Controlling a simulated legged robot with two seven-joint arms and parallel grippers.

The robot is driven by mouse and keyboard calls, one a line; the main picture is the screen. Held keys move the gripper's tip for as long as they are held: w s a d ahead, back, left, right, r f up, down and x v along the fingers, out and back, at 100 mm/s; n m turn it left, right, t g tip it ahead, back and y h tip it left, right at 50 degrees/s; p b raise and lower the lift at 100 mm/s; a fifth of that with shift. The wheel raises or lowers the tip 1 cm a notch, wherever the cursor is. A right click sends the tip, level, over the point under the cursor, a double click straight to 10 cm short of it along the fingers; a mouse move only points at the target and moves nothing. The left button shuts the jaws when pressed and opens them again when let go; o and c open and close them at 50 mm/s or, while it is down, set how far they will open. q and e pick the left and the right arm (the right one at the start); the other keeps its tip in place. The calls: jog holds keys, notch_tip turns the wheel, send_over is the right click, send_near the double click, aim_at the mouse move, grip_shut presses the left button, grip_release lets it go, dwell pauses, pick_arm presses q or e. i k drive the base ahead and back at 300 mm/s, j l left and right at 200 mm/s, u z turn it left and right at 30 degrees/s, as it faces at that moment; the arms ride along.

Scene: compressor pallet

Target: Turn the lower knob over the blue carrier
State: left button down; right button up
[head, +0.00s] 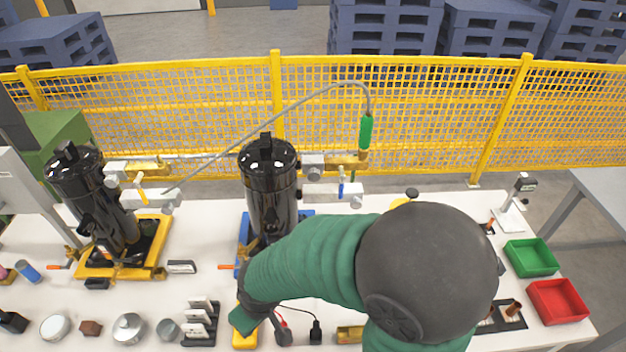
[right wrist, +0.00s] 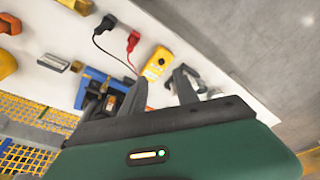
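The blue carrier (head: 243,230) holds a black compressor (head: 268,195) at the middle of the table. My right arm reaches across the front of the table and hides part of the carrier. My right gripper (head: 265,322) is low, next to a yellow meter, well away from the fittings. In the right wrist view its two dark fingers (right wrist: 157,92) are apart with nothing between them. My left gripper is not in view.
A second compressor stands on a yellow carrier (head: 95,272) at left. A hose with a green handle (head: 366,133) arches above. The yellow meter (right wrist: 157,63) and its leads lie near my right gripper. Green (head: 530,258) and red (head: 558,302) bins stand at right.

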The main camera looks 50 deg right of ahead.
aim_at(356, 203)
jog(key=z, duration=1.75)
jog(key=l+u, duration=0.25)
jog(key=l, duration=0.15)
jog(key=k+l+u, duration=0.2)
jog(key=l, duration=0.15)
jog(key=l+u, duration=0.25)
jog(key=l, duration=0.15)
jog(key=k+l+u, duration=0.1)
jog(key=l+u, duration=0.15)
jog(key=k+l+u, duration=0.2)
jog(key=l, duration=0.2)
